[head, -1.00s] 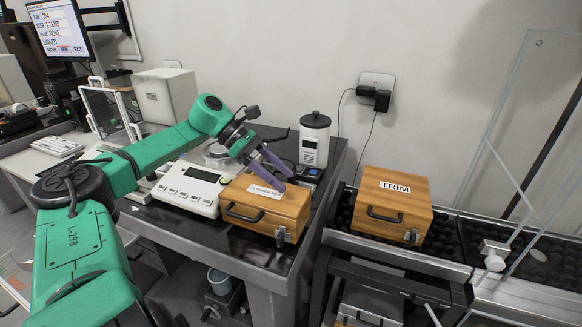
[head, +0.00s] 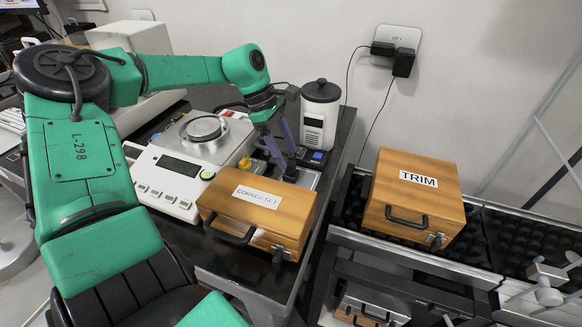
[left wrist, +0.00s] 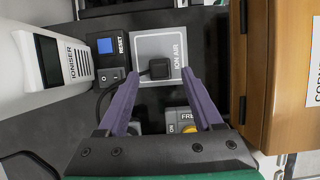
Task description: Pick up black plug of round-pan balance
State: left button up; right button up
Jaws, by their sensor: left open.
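The round-pan balance (head: 190,165) is white, with a round metal pan, and stands left of the wooden CORNER SET case. A black plug (left wrist: 158,68) with a black cable sits on the grey ION AIR plate (left wrist: 176,45) in the left wrist view. I cannot tell whether its cable leads to the balance. My left gripper (head: 284,156) has purple fingers and points down behind the CORNER SET case. In the left wrist view its open fingers (left wrist: 161,76) lie on either side of the plug, with nothing visibly held. My right gripper is not in view.
The CORNER SET case (head: 258,212) stands close to the fingers. The white ioniser (head: 320,113) and a RESET box (left wrist: 110,52) are also close by. The TRIM case (head: 412,200) stands on the right. Two black plugs (head: 403,62) are in the wall socket.

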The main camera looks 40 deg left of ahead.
aim_at(291, 163)
pick_arm(q)
jog(key=x, duration=0.4)
jog(key=shift+w+f, duration=0.1)
grip_shut()
